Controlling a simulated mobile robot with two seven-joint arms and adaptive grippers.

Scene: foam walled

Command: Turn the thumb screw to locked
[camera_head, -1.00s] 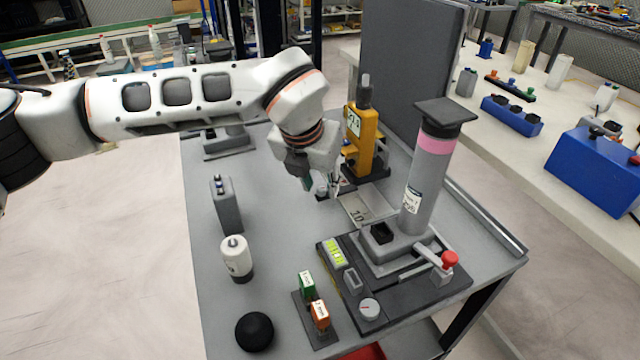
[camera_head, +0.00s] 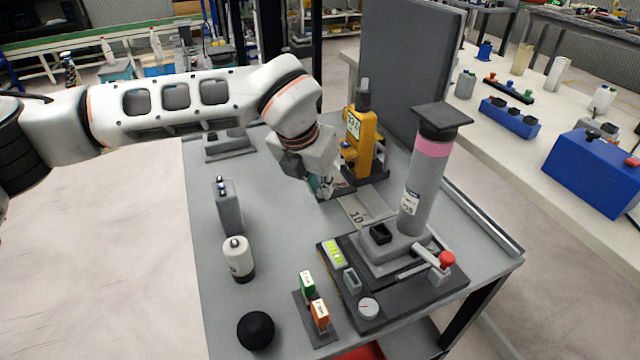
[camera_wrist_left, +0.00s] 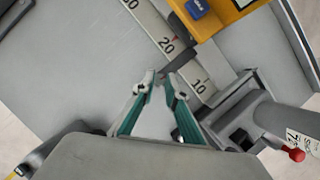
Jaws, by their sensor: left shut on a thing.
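The yellow stop unit (camera_head: 361,146) stands on a scale rail (camera_head: 358,212) at the back of the grey bench. It also shows at the top of the left wrist view (camera_wrist_left: 220,12), with a blue knob (camera_wrist_left: 197,8) on it. My left gripper (camera_head: 328,192) reaches down beside the unit's near side. In the left wrist view, its teal-backed fingers (camera_wrist_left: 160,78) close around the end of a dark bar (camera_wrist_left: 182,62) beside the scale, which looks like the thumb screw. Its far end meets the unit's edge. Its locked or unlocked marking cannot be read.
A grey column with a pink band (camera_head: 427,170) and a red-knobbed lever (camera_head: 446,259) stands to the right. A tall dark panel (camera_head: 410,75) is behind.

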